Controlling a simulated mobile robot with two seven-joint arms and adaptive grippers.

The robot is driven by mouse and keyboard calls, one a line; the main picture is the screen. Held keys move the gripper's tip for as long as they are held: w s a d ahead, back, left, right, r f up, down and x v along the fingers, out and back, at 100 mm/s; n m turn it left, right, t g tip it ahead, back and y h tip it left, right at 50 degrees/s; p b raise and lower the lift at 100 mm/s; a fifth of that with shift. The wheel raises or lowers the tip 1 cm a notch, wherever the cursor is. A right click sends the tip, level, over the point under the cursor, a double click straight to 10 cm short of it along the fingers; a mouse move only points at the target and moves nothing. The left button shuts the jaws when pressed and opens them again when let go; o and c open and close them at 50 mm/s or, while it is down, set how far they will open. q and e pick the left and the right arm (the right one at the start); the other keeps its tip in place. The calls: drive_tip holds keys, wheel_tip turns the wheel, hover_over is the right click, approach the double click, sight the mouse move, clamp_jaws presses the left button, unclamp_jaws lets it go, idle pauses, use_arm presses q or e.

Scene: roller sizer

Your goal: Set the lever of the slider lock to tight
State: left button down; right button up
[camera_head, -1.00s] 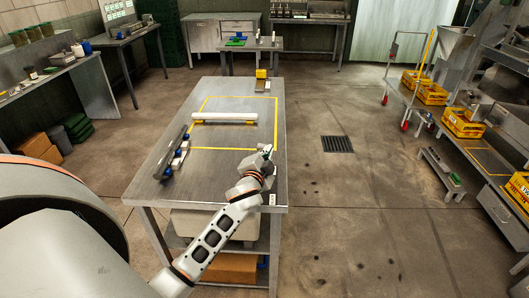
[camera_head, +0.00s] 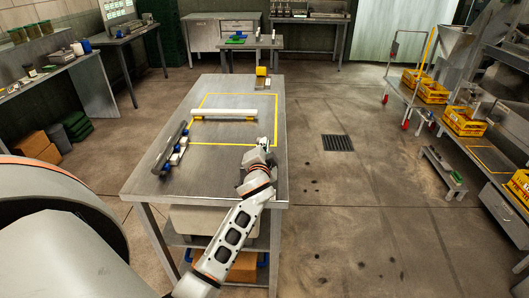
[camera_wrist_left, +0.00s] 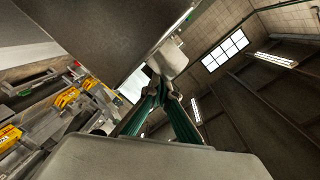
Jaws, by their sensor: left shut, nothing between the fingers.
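My left gripper (camera_head: 262,143) is over the right side of the steel table (camera_head: 225,180), near the corner of the yellow outline. It looks small in the head view. In the left wrist view its fingers (camera_wrist_left: 162,82) have green inner sides and come together at the tips, shut with nothing between them. A pale block (camera_wrist_left: 168,58) shows just beyond the fingertips; I cannot tell whether they touch it or what it is. I cannot make out the slider lock or its lever for certain. My right gripper is not in view.
A white bar (camera_head: 224,113) lies across the table on yellow supports. A dark rail (camera_head: 170,147) with blue and white parts lies at the left. A yellow block (camera_head: 261,72) stands at the far edge. Yellow crates (camera_head: 463,123) stand at the right.

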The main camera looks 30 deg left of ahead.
use_arm(q)
drive_tip(key=shift+s+a+f+n+g+y, duration=0.15)
drive_tip(key=shift+a+f+n+g+y, duration=0.1)
drive_tip(key=shift+a+n+g+y, duration=0.3)
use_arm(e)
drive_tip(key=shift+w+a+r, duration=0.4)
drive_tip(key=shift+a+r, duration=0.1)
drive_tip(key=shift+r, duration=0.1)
use_arm(q)
drive_tip(key=shift+r, duration=0.1)
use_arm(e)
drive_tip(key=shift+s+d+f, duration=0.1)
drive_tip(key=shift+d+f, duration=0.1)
